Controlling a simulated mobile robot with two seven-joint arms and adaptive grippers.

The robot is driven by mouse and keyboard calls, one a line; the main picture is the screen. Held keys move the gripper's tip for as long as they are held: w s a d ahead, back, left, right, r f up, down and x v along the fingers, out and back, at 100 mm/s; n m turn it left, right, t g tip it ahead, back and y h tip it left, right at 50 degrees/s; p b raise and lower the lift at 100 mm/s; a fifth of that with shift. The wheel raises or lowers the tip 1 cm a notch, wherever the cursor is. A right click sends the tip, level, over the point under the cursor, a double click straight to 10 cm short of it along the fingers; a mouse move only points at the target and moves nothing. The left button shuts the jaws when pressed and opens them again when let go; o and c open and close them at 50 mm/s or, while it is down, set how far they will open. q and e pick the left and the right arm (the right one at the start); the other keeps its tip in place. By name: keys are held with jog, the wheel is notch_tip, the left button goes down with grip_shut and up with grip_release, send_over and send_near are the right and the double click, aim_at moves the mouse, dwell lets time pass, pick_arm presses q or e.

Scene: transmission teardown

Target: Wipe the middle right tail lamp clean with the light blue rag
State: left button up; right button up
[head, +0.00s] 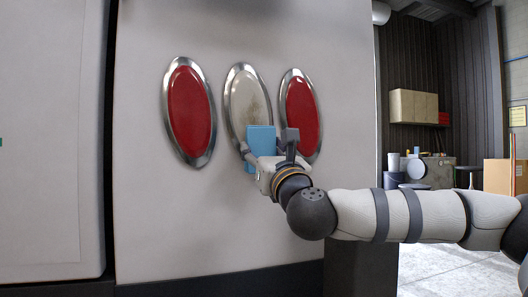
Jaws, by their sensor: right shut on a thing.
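Three oval tail lamps with chrome rims are set in a pale grey panel. The middle lamp (247,100) has a dull, whitish-beige face, and its lower part is hidden behind the rag and my gripper. The left lamp (189,110) and right lamp (302,110) are red; the right one is partly covered by my gripper. My right gripper (270,150) is shut on the light blue rag (261,139), which is in front of the lower part of the middle lamp. I cannot tell whether the rag touches it. My left gripper is out of view.
The pale panel (180,220) fills the left and centre, with a vertical seam at left and a dark lower edge (215,284). At right are an open floor (450,270), a beige wall cabinet (413,105), a stool (468,172) and a cardboard box (497,176).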

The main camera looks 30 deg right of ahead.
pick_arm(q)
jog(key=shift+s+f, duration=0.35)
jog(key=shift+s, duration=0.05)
pick_arm(e)
jog(key=shift+w+d+f, duration=0.1)
jog(key=shift+w+d, duration=0.05)
jog(key=shift+w, duration=0.6)
